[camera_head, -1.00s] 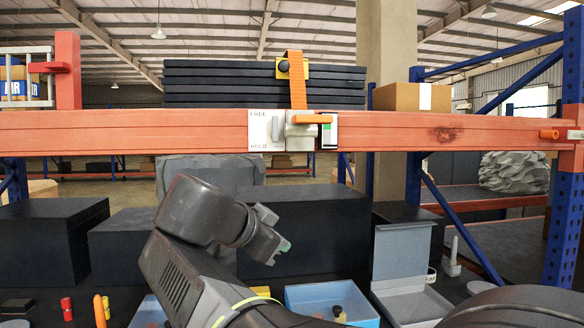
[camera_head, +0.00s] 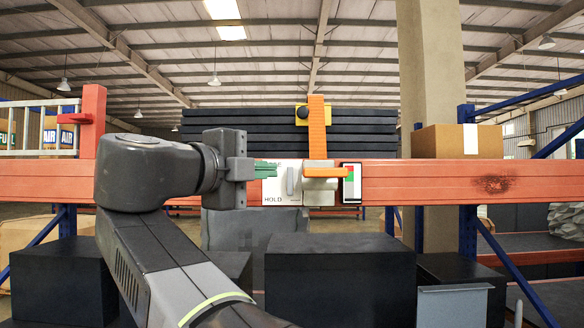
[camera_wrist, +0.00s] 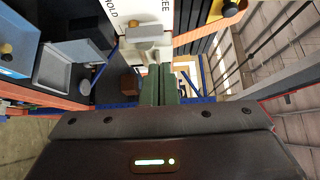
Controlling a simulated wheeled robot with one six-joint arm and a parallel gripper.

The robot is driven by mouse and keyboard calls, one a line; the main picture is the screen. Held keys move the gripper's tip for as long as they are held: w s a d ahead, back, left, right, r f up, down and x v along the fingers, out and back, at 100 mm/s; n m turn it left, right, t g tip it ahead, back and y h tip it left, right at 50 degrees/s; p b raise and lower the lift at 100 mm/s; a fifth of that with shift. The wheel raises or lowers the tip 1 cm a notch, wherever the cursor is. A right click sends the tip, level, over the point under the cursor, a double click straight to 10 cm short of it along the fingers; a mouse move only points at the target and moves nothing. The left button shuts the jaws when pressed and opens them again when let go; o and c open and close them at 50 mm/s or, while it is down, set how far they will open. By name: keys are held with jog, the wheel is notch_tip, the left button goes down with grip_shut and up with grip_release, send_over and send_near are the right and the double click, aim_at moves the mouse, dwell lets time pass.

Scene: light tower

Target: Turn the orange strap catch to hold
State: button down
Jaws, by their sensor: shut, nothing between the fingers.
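The orange strap catch has an orange lever (camera_head: 325,172) lying level over a pale housing (camera_head: 320,192) on the red beam. The orange strap (camera_head: 317,128) rises from it over the dark stacked panels. A white plate (camera_head: 283,192) left of it bears a grey upright piece and the word HOLD; its upper part is covered by my fingers. My gripper (camera_head: 266,170) is shut and empty, with green fingertips in front of the plate, left of the lever. In the wrist view, the fingers (camera_wrist: 158,84) are together close to the pale housing (camera_wrist: 148,36); contact cannot be told.
The red beam (camera_head: 430,182) runs across the view. A small red-and-green indicator (camera_head: 351,184) sits right of the catch. A cardboard box (camera_head: 444,140) stands behind the beam at right. Black boxes (camera_head: 340,275) stand below. Space in front of the beam to the right is clear.

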aim_at(290, 181)
jog(key=p+x, duration=0.3)
jog(key=x, duration=0.4)
jog(key=shift+w+d, duration=0.2)
jog(key=shift+w, duration=0.15)
jog(key=shift+f+b, duration=0.15)
jog(key=shift+b, duration=0.3)
